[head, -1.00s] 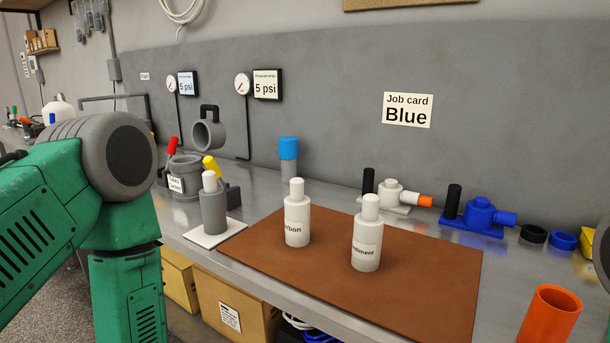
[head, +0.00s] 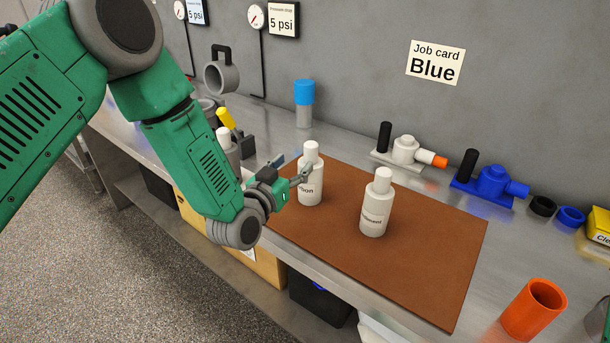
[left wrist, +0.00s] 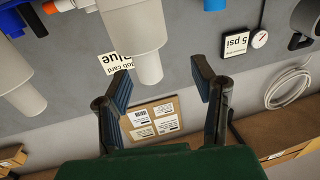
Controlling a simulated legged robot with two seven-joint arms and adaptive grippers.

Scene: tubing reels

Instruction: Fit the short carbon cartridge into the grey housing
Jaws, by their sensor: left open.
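The white cartridge whose label ends in "bon" (head: 310,187) stands upright on the brown mat. A second white cartridge, its label partly readable as "diment" (head: 375,214), stands to its right. In the left wrist view, inverted, this cartridge's neck (left wrist: 148,66) shows between the open fingers (left wrist: 160,82), with no clear contact. A grey body with a white top (head: 226,151) is partly hidden behind my left arm. I cannot tell which grey part is the housing. My right gripper is out of view.
The brown mat (head: 425,275) has free room at its front right. An orange cup (head: 532,312) stands at the right. White (head: 404,150) and blue (head: 490,188) valve-like parts stand along the back. A blue-capped part (head: 304,105) stands behind the mat.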

